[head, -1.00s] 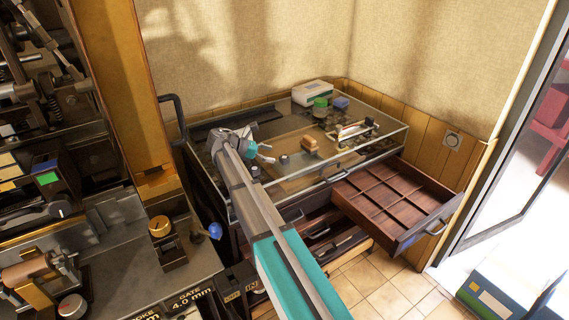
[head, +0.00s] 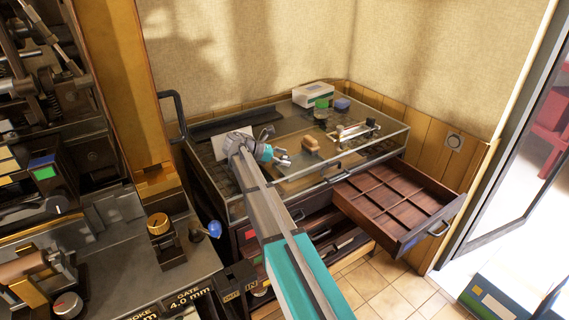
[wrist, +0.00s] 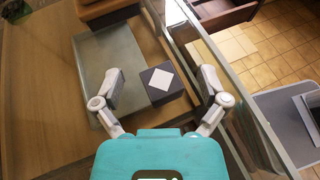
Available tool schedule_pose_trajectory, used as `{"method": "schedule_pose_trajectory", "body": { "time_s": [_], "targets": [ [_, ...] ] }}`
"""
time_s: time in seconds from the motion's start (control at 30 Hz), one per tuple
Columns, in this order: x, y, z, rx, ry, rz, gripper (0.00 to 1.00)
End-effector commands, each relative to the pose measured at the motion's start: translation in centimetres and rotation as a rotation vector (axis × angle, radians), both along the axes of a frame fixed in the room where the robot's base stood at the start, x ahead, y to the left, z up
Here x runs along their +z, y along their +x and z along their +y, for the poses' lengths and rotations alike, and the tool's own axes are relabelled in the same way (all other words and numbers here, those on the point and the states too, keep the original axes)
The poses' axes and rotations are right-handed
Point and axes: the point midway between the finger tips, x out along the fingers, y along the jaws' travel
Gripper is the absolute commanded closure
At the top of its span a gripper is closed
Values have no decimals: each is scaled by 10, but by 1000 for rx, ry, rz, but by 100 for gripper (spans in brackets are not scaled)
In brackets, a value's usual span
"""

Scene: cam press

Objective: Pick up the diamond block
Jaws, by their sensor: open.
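The diamond block (wrist: 162,84) is a dark grey block with a white diamond on its face, in the wrist view. It lies between the two fingers of my gripper (wrist: 163,88), with a gap on each side. My gripper is open and empty. In the head view my gripper (head: 284,158) is at the glass-topped cabinet (head: 225,190), left of a tan wooden piece. I cannot make out the diamond block in the head view.
The tan wooden piece (head: 311,145) and a small metal device (head: 355,131) are close by on the right. A white-and-green box (head: 313,95) stands at the back. An empty divided drawer (head: 395,200) is pulled out at the right front.

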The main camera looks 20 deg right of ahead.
Motion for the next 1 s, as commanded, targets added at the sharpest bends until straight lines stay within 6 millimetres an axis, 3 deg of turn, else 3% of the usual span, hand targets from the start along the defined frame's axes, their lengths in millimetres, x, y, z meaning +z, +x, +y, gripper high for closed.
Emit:
{"method": "schedule_pose_trajectory", "body": {
  "time_s": [0.53, 1.0],
  "targets": [
    [0, 0, 1, 3, 0, 0, 7],
    [0, 1, 2, 4, 0, -1, 94]
  ]
}}
